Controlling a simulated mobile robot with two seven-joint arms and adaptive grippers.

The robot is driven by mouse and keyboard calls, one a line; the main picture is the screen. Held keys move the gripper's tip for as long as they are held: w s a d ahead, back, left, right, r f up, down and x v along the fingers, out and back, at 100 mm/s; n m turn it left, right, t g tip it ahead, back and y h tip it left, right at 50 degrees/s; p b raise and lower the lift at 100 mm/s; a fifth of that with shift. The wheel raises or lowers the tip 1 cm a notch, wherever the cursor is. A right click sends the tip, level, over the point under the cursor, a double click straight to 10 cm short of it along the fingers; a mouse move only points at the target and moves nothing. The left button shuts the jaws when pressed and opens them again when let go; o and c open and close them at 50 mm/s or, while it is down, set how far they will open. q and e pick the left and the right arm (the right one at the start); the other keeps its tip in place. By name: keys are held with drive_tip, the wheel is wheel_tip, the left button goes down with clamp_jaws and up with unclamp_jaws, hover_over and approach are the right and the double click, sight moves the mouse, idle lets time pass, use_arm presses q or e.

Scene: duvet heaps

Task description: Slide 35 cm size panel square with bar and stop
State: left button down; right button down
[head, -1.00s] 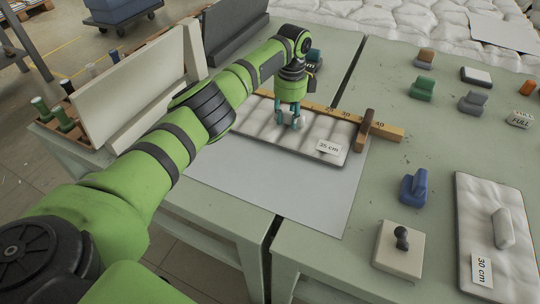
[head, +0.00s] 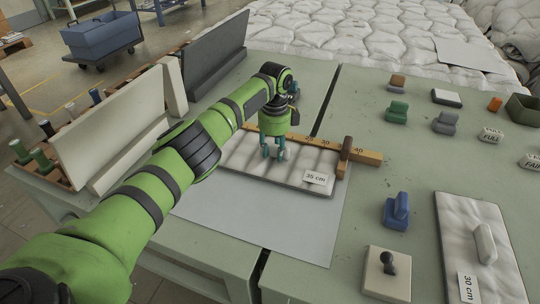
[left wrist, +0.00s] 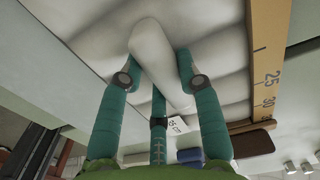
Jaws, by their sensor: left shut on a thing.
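The 35 cm panel (head: 239,157) is a pale quilted pad with a dark rim and a "35 cm" label (head: 317,178). It lies on a grey sheet on the table. The wooden bar (head: 370,157), marked with numbers, runs along its far side. The brown stop block (head: 344,157) sits across the bar at the panel's right end; I cannot tell if they touch. My left gripper (head: 274,152) is shut on the panel's white handle (left wrist: 158,55), with teal fingers on both sides of it in the left wrist view. My right gripper is not in view.
A 30 cm panel (head: 460,215) with its own handle lies at right. A blue block (head: 397,211) and a cream block with a dark knob (head: 388,275) stand nearby. Upright boards (head: 115,110) stand at left. Bare grey sheet (head: 270,225) lies in front of the panel.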

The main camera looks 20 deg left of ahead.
use_arm(q)
drive_tip(key=shift+d+r, duration=0.1)
drive_tip(key=c, duration=0.8)
unclamp_jaws()
drive_tip(key=shift+w, duration=0.1)
